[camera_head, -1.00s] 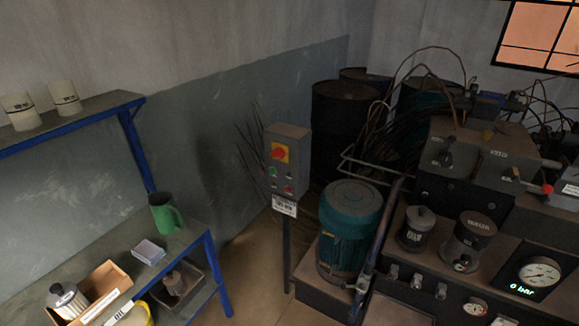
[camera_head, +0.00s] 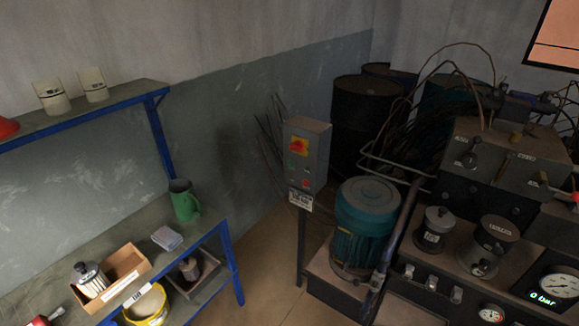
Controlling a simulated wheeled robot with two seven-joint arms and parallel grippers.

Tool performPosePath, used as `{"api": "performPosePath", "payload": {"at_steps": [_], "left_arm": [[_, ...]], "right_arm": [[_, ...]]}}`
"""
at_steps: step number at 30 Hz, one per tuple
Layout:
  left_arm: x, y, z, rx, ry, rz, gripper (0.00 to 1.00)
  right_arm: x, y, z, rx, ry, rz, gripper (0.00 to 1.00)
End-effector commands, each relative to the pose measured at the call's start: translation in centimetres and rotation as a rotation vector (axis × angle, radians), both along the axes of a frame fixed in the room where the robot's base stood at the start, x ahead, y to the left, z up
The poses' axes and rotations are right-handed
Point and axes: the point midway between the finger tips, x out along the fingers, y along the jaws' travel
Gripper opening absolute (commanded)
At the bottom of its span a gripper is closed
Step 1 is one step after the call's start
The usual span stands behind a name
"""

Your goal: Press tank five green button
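A grey control box (camera_head: 319,158) stands on a post between the shelf and the machine. It has a red knob on a yellow plate (camera_head: 299,146). Small buttons sit below it, among them a dim green one (camera_head: 291,164) at the left and a red one (camera_head: 306,183). A white label (camera_head: 300,199) hangs under the box, too small to read. I cannot tell which tank the box belongs to. Neither of my grippers is in view.
A teal motor (camera_head: 364,225) stands right of the post, beside a machine with a lit gauge (camera_head: 559,285). A blue-framed shelf (camera_head: 226,250) with a green jug (camera_head: 184,200) stands left. Bare floor (camera_head: 268,262) shows between them. Dark drums (camera_head: 362,120) stand behind.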

Motion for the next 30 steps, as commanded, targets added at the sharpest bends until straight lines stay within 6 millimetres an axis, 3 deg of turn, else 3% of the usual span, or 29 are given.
{"api": "performPosePath", "payload": {"at_steps": [1, 12, 30], "left_arm": [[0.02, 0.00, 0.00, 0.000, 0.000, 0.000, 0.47], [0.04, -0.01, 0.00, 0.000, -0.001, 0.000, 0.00], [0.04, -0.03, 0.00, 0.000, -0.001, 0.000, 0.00]], "right_arm": [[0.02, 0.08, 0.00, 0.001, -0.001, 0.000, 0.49], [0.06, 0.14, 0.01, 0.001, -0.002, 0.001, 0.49], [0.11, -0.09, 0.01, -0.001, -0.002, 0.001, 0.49]]}}
